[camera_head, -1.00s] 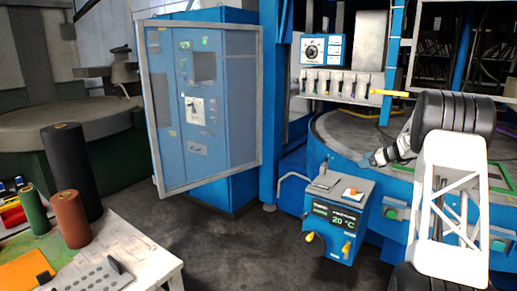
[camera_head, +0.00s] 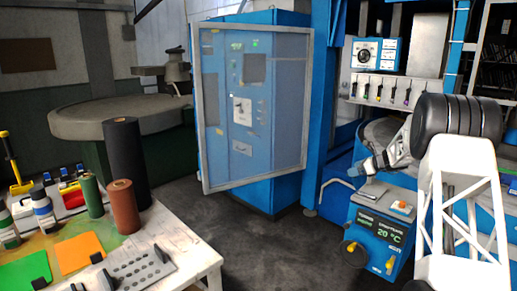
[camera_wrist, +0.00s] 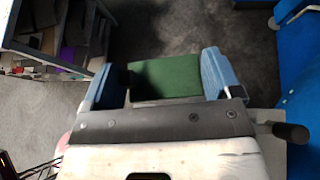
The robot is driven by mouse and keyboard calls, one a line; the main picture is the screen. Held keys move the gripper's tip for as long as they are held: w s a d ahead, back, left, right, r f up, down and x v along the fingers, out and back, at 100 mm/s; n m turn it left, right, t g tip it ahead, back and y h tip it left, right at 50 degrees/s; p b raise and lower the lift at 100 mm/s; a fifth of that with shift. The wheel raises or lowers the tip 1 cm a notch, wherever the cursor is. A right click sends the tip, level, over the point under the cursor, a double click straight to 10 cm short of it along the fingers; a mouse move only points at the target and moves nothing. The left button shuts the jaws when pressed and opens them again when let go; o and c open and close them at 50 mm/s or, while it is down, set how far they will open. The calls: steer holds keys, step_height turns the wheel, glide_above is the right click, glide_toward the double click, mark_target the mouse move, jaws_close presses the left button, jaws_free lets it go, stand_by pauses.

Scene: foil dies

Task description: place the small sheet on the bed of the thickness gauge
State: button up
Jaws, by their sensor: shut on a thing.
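My gripper (camera_wrist: 161,82) is shut on a dark green flat piece (camera_wrist: 164,76), which spans the gap between its two blue fingers in the wrist view. It looks like the small sheet. In the head view, my gripper (camera_head: 366,168) is at the right, above a blue box; the held piece is too small to make out there. I cannot tell for sure which thing is the thickness gauge. A grey perforated plate (camera_head: 140,268) with a black knob lies on the white table at the lower left.
The white table (camera_head: 200,258) also holds a bright green sheet (camera_head: 22,273), an orange sheet (camera_head: 80,252) and several upright rolls. The blue box (camera_head: 380,232) reads 20 °C. A blue cabinet (camera_head: 262,110) stands mid-view. Dark floor (camera_head: 255,255) between table and box is clear.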

steer(key=s+a+f, duration=0.2)
steer(key=a+f, duration=0.6)
steer(key=a, duration=0.1)
steer(key=s+a+f, duration=0.2)
steer(key=a+f, duration=0.6)
steer(key=a, duration=0.2)
steer(key=s+a+f, duration=0.3)
steer(key=s+f, duration=0.5)
steer(key=f, duration=0.4)
steer(key=s+a+f, duration=0.4)
steer(key=s+f, duration=0.4)
steer(key=f, duration=0.4)
steer(key=shift+a, duration=0.2)
steer(key=shift+w+r, duration=0.1)
steer(key=shift+r, duration=0.05)
steer(key=d+r, duration=1)
steer(key=r, duration=0.3)
steer(key=d+r+m, duration=0.1)
steer(key=d+r, duration=0.9)
steer(key=r, duration=0.3)
steer(key=d+r+t+h, duration=0.1)
steer(key=d+r, duration=0.9)
steer(key=r, duration=0.3)
steer(key=shift+r+m, duration=0.3)
